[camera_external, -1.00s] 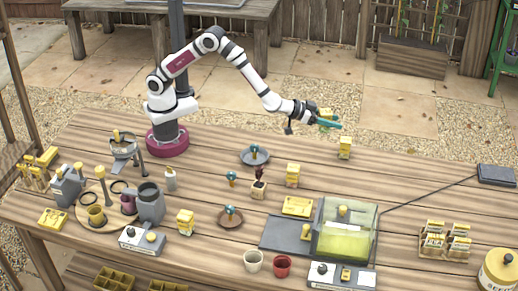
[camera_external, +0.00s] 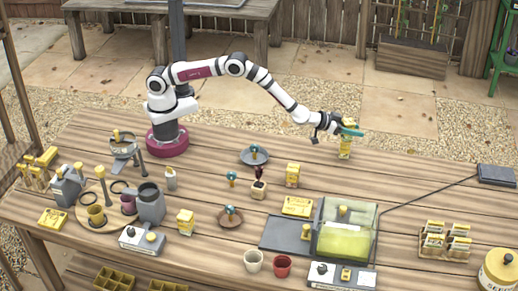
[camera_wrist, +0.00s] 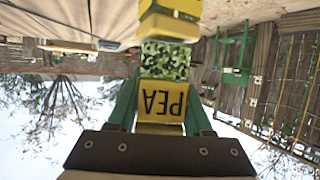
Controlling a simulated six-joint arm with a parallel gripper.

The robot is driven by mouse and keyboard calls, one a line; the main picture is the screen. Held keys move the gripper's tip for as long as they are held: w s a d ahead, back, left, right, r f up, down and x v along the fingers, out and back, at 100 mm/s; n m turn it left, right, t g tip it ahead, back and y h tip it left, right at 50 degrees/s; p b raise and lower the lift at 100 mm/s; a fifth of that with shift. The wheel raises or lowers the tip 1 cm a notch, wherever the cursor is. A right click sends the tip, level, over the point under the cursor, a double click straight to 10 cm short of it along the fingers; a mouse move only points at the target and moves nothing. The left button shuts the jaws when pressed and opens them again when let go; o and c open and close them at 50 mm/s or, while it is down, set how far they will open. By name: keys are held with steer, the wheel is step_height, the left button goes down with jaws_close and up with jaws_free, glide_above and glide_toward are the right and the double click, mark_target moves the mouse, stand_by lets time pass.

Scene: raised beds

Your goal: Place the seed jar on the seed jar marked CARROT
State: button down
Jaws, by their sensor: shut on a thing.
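My gripper (camera_external: 350,131) is shut on a yellow seed jar (camera_external: 349,124). In the wrist view, this jar (camera_wrist: 162,98) shows a yellow label reading PEA, upside down, and a green patterned band, between the green fingers. A second yellow seed jar (camera_external: 345,152) stands on the table directly below the held one. I cannot tell whether the two touch. Its marking is not readable here. Other yellow seed jars stand at the middle (camera_external: 292,176) and front left (camera_external: 185,222), with markings too small to read.
The table right of the gripper is mostly clear.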

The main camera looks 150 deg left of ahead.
steer(key=shift+c, duration=1.6)
jaws_free()
